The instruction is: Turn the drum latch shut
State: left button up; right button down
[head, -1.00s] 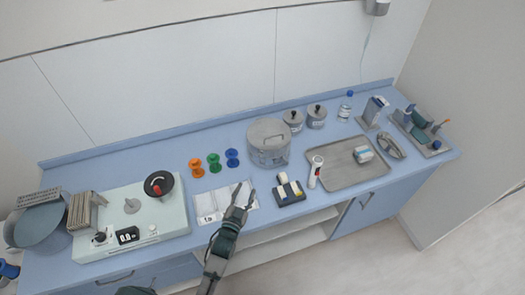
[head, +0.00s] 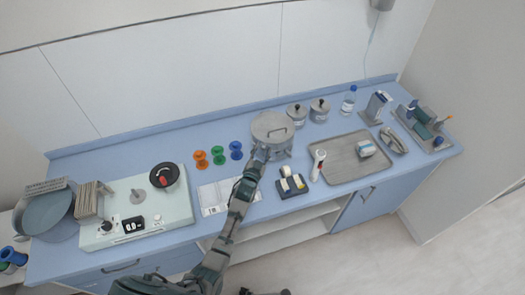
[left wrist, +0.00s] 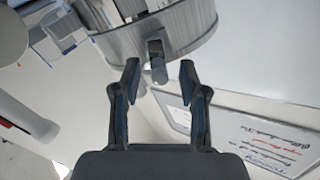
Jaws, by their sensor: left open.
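In the left wrist view the drum's curved wall (left wrist: 185,28) fills the top. The latch (left wrist: 157,62) is a small dark grey lever sticking out from that wall. My left gripper (left wrist: 159,70) is open, with the latch's end between its fingertips and a gap on each side. My right gripper cannot be made out.
Left are coloured spools (head: 218,155) and a white sheet (head: 213,198). Bare counter lies behind the spools.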

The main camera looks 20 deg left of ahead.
pick_arm(q)
jog(key=shift+a, duration=0.1)
jog(key=shift+c, duration=0.5)
grip_shut()
jog(key=shift+d+r, duration=0.1)
jog(key=shift+d, duration=0.1)
pick_arm(e)
jog(key=shift+s+a, duration=0.35)
jog(key=shift+a, duration=0.3)
